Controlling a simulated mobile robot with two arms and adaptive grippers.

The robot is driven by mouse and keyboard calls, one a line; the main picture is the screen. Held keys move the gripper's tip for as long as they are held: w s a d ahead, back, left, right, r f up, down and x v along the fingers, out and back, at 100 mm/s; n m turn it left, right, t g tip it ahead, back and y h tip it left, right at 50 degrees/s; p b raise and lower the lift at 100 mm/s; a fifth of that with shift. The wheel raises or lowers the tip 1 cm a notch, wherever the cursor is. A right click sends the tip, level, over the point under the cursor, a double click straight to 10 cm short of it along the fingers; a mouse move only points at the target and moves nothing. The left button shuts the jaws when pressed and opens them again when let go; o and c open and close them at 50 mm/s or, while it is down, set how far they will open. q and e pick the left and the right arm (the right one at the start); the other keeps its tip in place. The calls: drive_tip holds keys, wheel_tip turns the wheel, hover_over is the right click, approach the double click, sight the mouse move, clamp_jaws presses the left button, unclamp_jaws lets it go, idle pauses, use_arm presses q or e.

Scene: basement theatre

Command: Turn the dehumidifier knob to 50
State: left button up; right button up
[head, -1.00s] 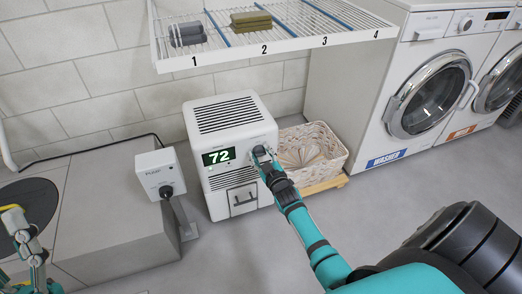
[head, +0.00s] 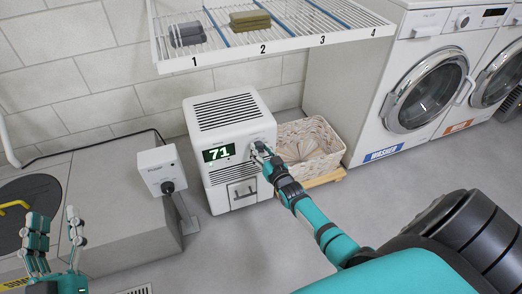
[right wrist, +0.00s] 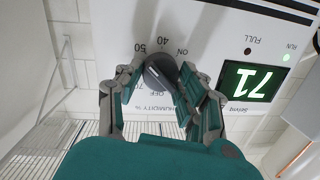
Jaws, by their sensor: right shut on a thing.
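The white dehumidifier (head: 223,115) stands on the floor against the wall. My left gripper (head: 55,222) is at the lower left, away from the dehumidifier, empty, with fingers apart.
A wire shelf (head: 290,45) numbered 1 to 4 hangs above, with folded cloths. A woven basket (head: 318,165) stands right of the dehumidifier, and a washer (head: 425,90) further right. A grey box on a post (head: 163,170) stands left. The floor in front is clear.

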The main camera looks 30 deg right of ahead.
idle(0.5)
drive_tip(key=o, duration=1.1)
drive_tip(key=shift+o, duration=0.2)
drive_tip(key=s+a+r, duration=0.1)
drive_tip(key=s, duration=1.1)
drive_tip(key=shift+a, duration=0.35)
drive_tip(key=shift+w, duration=0.1)
